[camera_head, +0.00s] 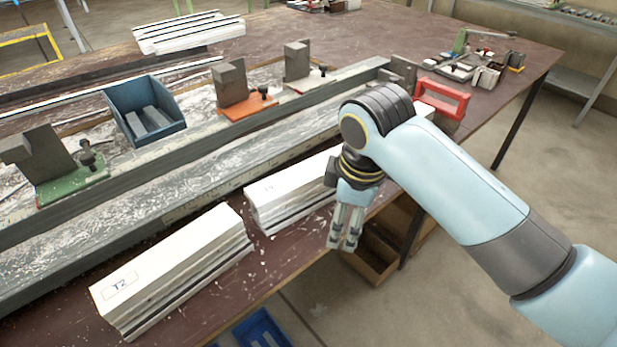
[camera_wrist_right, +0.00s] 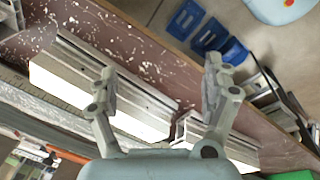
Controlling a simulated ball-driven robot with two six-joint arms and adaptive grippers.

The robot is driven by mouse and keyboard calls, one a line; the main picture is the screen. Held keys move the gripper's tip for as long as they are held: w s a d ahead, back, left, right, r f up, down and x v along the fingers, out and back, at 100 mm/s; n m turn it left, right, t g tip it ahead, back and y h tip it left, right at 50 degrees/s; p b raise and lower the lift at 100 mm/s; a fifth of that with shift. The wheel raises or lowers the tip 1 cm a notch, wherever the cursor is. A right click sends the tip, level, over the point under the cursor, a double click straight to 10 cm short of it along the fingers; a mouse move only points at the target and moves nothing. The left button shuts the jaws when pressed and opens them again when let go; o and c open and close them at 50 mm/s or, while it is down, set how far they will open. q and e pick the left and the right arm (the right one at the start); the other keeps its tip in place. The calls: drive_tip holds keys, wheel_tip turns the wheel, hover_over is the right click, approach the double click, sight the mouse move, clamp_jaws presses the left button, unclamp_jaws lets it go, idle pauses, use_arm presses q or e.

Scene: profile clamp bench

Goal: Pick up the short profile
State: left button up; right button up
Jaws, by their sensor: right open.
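Two stacks of white profiles lie along the front of the bench. The nearer stack (camera_head: 175,265) has a "T2" label on its end, and the farther stack (camera_head: 290,192) is partly hidden by my right arm. Two short grey pieces (camera_head: 150,122) lie in a blue bin behind the clamp rail. I cannot tell which of these is the short profile. My right gripper (camera_head: 345,240) is open and empty, pointing down by the front edge beside the farther stack. In the right wrist view its fingers (camera_wrist_right: 160,95) are spread, with profile stacks (camera_wrist_right: 120,85) behind them. My left gripper is not in view.
A long grey rail (camera_head: 190,150) runs behind the stacks, with grey clamp blocks on green (camera_head: 72,188) and orange (camera_head: 246,106) bases. A red handle (camera_head: 443,98) stands at the right end. Blue bins (camera_head: 262,332) sit below the front edge.

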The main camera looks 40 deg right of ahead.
sight(305, 172)
drive_tip(key=w+r+n, duration=0.2)
drive_tip(key=w+n, duration=0.1)
drive_tip(key=w, duration=0.1)
drive_tip(key=w+d+r+n+g, duration=0.1)
drive_tip(key=w+r+n, duration=0.1)
drive_tip(key=w, duration=0.3)
drive_tip(key=w+r+n+g, duration=0.1)
drive_tip(key=w+r+n, duration=0.1)
drive_tip(key=w+n, duration=0.2)
drive_tip(key=shift+w+d+r+y+p, duration=0.3)
drive_tip(key=shift+w+y, duration=0.1)
drive_tip(key=shift+w, duration=0.2)
drive_tip(key=shift+w+f+n, duration=0.2)
drive_tip(key=shift+f+n, duration=0.05)
drive_tip(key=shift+n, duration=0.15)
wheel_tip(305, 172, down, 10)
drive_tip(key=shift+d, duration=0.1)
drive_tip(key=c, duration=1.7)
drive_tip(key=shift+o, duration=0.2)
drive_tip(key=shift+r, duration=0.1)
